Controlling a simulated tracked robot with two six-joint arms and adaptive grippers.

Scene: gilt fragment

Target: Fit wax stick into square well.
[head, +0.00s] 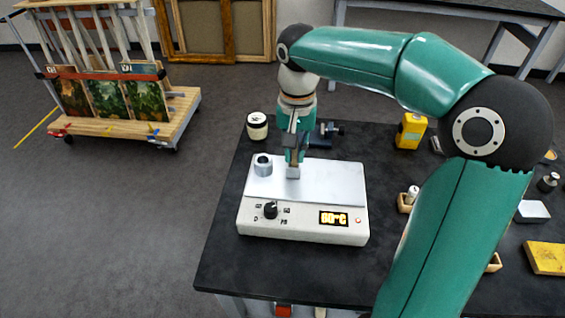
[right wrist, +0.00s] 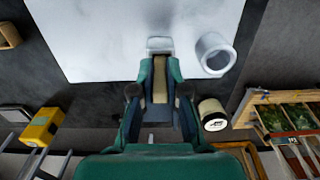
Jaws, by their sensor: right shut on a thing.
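My right gripper (head: 294,158) points down over the white hot plate (head: 340,188). In the right wrist view my right gripper (right wrist: 160,78) is shut on a narrow tan stick, the wax stick (right wrist: 158,88), held between the fingers. The square well (head: 292,173) is a small pale grey square block on the plate, right under the fingertips; it also shows in the right wrist view (right wrist: 159,45). The stick's lower end is hidden, so I cannot tell whether it is inside the well. My left gripper is not in view.
A round grey cup (head: 263,166) stands on the plate just left of the well. A lidded jar (head: 257,126) stands behind the plate. A yellow device (head: 410,131), a yellow block (head: 546,257) and small wooden holders are to the right on the dark table (head: 222,262).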

